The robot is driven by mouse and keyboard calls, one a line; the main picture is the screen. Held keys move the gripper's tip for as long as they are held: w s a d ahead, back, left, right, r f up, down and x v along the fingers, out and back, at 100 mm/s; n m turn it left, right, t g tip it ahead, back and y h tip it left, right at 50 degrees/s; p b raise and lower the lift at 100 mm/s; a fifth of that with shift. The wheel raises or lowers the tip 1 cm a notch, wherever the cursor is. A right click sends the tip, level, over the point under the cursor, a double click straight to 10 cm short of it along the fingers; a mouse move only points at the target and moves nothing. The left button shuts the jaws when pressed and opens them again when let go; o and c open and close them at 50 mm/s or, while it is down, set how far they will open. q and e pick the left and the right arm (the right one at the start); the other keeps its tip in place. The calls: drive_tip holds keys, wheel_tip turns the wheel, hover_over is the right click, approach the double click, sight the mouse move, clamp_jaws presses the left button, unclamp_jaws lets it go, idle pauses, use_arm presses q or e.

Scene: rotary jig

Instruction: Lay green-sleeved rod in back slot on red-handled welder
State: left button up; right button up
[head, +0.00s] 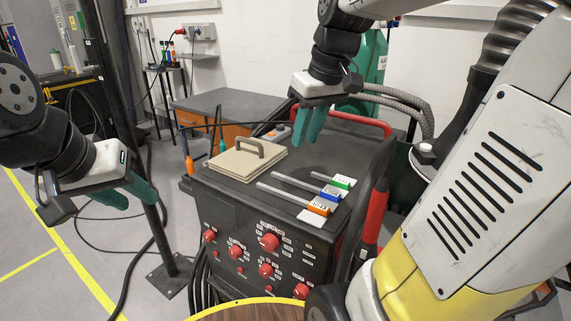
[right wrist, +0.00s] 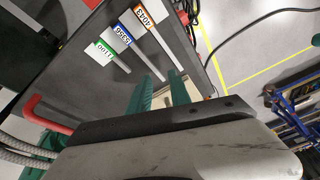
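The red-handled welder (head: 235,200) is a black box with a red tube handle (head: 345,121). On its top lie three pale rods with coloured sleeves side by side. The green-sleeved rod (head: 343,181) is the farthest back, then the blue-sleeved (head: 330,193) and the orange-sleeved (head: 318,207). The right wrist view also shows the green sleeve (right wrist: 104,49). No slots are clear to me. My right gripper (head: 306,132) is above the welder top, behind the rods; its teal fingers (right wrist: 163,91) are apart and empty. My left gripper (head: 128,196) hangs left of the welder, fingers apart and empty.
A beige block with a grey handle (head: 247,159) sits on the welder top, left of the rods. A wooden disc with yellow rim (head: 250,312) is at the front edge. A dark-topped cabinet (head: 215,104) and black post (head: 150,200) stand behind and left.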

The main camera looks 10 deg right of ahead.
drive_tip(key=s+a+f+m+t, duration=0.3)
drive_tip(key=s+a+f, duration=0.1)
drive_tip(key=s, duration=0.4)
drive_tip(key=shift+s+a, duration=0.25)
drive_tip(key=shift+s, duration=0.15)
